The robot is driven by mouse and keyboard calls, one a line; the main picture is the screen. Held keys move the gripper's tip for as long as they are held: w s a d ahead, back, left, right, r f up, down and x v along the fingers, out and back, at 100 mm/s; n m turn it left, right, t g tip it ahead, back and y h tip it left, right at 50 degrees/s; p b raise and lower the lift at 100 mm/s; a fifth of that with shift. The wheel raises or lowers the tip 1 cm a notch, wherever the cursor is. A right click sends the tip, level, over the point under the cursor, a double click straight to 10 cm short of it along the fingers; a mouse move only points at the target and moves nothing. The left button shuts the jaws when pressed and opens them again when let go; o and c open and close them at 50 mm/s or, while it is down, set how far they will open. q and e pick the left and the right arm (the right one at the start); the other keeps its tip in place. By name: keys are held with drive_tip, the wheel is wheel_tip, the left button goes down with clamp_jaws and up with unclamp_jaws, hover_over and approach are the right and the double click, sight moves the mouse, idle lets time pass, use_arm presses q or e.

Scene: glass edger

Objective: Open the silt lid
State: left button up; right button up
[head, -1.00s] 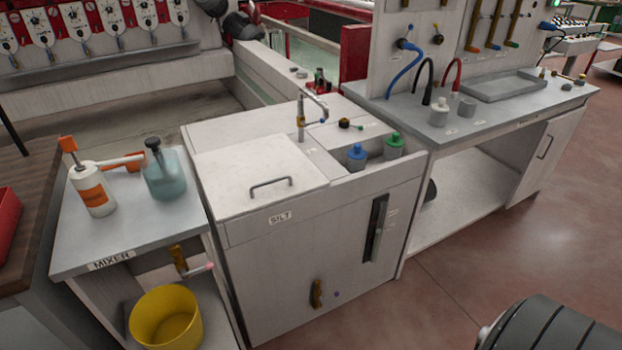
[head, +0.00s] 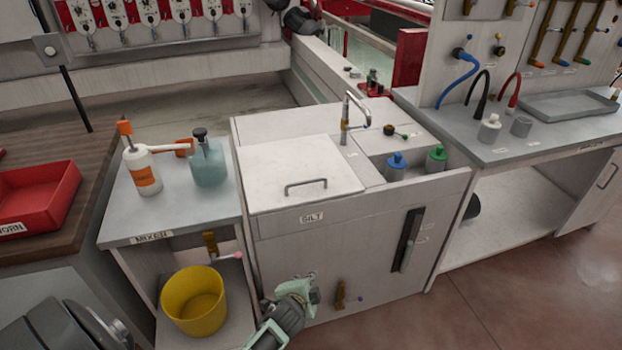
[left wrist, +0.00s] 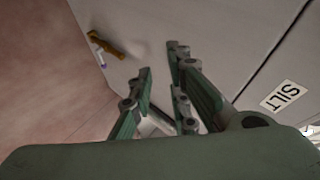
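The silt lid (head: 300,170) is a flat white panel on top of the white cabinet, lying closed, with a grey bar handle (head: 306,186) near its front edge. The SILT label (head: 311,218) is on the cabinet front just below it; the label also shows at the right of the left wrist view (left wrist: 284,95). My left gripper (head: 300,284) is low in front of the cabinet, below the lid and apart from the handle. In the left wrist view its fingers (left wrist: 160,65) are spread with nothing between them. My right gripper is not in view.
A brass valve (head: 341,294) is on the cabinet front, right of my left gripper. A tap (head: 346,120) and blue (head: 397,166) and green-capped (head: 436,159) bottles stand right of the lid. The mixer table (head: 125,222) with bottles and a yellow bucket (head: 193,300) are at left.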

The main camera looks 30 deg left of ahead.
use_arm(q)
drive_tip(key=w+a+r+t+y, duration=0.15)
drive_tip(key=w+r, duration=0.25)
drive_tip(key=r, duration=0.6)
drive_tip(key=m+t+y, duration=0.2)
drive_tip(key=m+t, duration=0.1)
approach(306, 183)
drive_tip(key=r+x, duration=0.1)
drive_tip(key=x, duration=0.7)
drive_tip(key=f+x, duration=0.1)
drive_tip(key=x, duration=0.2)
drive_tip(key=shift+s, duration=0.2)
drive_tip(key=shift+c, duration=0.2)
drive_tip(key=shift+f, duration=0.1)
clamp_jaws()
